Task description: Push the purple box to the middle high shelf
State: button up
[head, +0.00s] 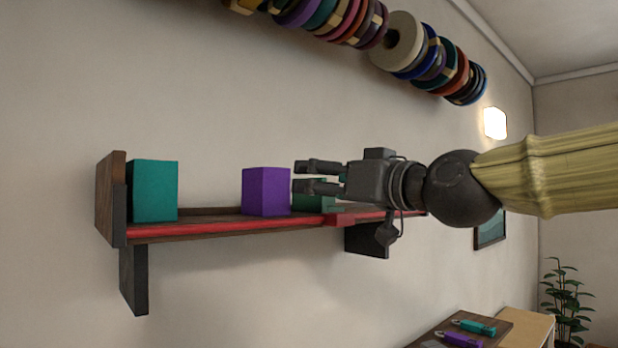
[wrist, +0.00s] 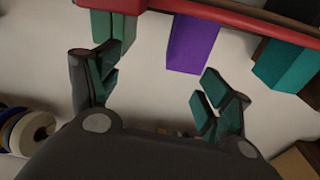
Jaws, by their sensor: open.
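The purple box (head: 266,192) stands upright on a wooden wall shelf (head: 190,231) with a red front strip, near the shelf's middle. It also shows in the wrist view (wrist: 192,45), hanging from the top because that view is turned over. My gripper (head: 297,176) is open and empty, its fingers pointing left, just right of the purple box. In the wrist view my fingers (wrist: 158,92) are spread with nothing between them. Whether a fingertip touches the box I cannot tell.
A teal box (head: 154,192) stands at the shelf's left end, by a wooden end board (head: 111,195). A green box (head: 313,203) is partly hidden behind my gripper. The shelf between the teal and purple boxes is clear.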

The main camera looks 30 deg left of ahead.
aim_at(265, 187)
jog(key=shift+n+g, duration=0.5)
jog(key=shift+n, duration=0.3)
jog(key=s+a, duration=0.1)
jog(key=s+a+f, duration=0.1)
jog(key=s, duration=0.1)
jog(key=shift+s+a, duration=0.15)
jog(key=shift+a, duration=0.1)
jog(key=shift+d, duration=0.1)
jog(key=shift+r, duration=0.1)
jog(key=p+x, duration=0.4)
jog(key=x, duration=0.7)
jog(key=shift+p, duration=0.35)
jog(key=c, duration=1.2)
